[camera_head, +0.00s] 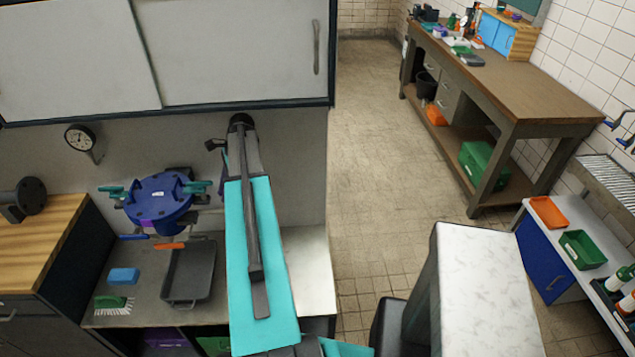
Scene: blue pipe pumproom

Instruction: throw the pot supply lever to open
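A blue pot (157,197) with teal clamps stands against the wall at the left, on the grey bench. Below its front are a short blue handle (133,237) and a short orange handle (170,245). I cannot tell which of them, if either, is the pot supply lever, nor its position. My teal and dark arm reaches up from the bottom middle, just right of the pot. I cannot make out my gripper's fingers. A small dark part (214,145) shows left of the arm's top; I cannot tell what it is.
A dark tray (189,272), a blue sponge (123,276) and a green brush (114,304) lie on the bench. A round gauge (80,138) is on the wall. White cabinets (235,50) hang above. Open tiled floor (375,150) lies right, before a wooden workbench (520,85).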

